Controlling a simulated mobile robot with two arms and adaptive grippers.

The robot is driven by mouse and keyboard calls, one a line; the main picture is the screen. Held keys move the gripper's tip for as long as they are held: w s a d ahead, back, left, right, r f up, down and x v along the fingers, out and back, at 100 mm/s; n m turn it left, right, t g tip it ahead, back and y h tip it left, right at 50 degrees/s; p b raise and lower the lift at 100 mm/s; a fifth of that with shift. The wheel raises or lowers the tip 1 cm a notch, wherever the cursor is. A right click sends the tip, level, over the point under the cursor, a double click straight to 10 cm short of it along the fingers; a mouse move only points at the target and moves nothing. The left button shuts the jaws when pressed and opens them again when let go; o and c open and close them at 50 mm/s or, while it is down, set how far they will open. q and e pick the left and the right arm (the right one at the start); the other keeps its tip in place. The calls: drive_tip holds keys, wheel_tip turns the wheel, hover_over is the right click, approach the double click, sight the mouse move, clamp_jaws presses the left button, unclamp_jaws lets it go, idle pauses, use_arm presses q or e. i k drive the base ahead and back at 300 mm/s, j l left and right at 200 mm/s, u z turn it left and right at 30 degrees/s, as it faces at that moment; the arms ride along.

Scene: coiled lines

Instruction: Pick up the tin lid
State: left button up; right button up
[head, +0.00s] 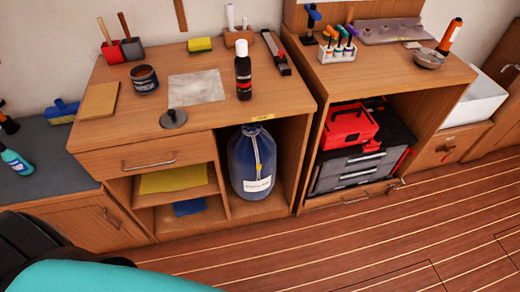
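A round dark grey lid with a small knob (173,118) lies near the front edge of the left wooden cabinet top (130,122), above the drawer. It looks like the tin lid. An open dark tin (145,79) stands behind it and to the left. Neither of my grippers shows in the head view.
A black bottle (243,78) stands right of the lid, with a grey sheet (196,87) behind it. A tan board (99,101) lies at the left edge. The top is bare around the lid.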

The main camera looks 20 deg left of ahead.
sight(173, 119)
drive_tip(key=u, duration=1.5)
